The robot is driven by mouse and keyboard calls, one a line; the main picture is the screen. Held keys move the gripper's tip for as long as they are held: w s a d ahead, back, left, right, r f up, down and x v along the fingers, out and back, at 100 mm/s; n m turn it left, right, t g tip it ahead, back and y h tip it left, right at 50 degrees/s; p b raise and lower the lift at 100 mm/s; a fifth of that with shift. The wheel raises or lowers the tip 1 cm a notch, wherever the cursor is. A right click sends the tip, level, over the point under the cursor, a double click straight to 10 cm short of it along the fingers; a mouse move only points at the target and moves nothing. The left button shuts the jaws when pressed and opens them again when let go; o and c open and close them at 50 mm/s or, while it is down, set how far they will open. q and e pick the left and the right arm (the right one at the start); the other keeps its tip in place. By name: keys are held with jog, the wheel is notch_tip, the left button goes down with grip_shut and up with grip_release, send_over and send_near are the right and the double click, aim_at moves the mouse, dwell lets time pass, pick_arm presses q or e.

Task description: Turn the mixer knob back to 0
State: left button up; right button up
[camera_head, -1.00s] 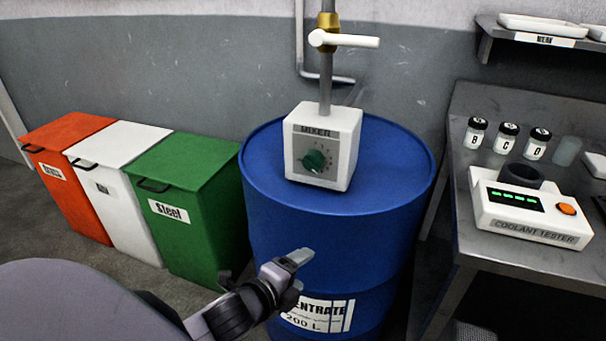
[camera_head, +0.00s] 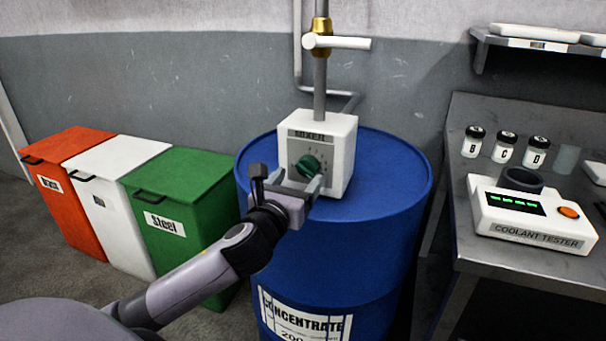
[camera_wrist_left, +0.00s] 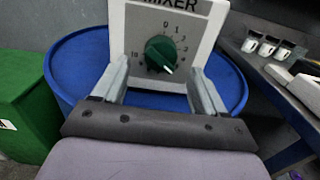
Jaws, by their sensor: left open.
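The mixer (camera_head: 342,155) is a white box with a grey dial face, standing on top of a blue drum (camera_head: 385,215). Its green knob (camera_head: 307,166) also shows in the left wrist view (camera_wrist_left: 160,53), where a white pointer mark faces the lower right, away from the 0 at the top of the scale. My left gripper (camera_head: 297,183) is open just in front of the dial. In the left wrist view its two fingers (camera_wrist_left: 162,85) stand apart, below and to either side of the knob, and nothing is between them. My right gripper is not in view.
A white-handled valve (camera_head: 338,43) sits on the pipe above the mixer. Orange, white and green bins (camera_head: 185,190) stand left of the drum. A metal bench (camera_head: 470,240) at right holds a coolant tester (camera_head: 530,215) and several jars.

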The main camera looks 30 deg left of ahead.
aim_at(304, 173)
pick_arm(q)
jog(key=shift+x, duration=1.9)
jog(key=c, duration=1)
jog(key=shift+c, duration=0.2)
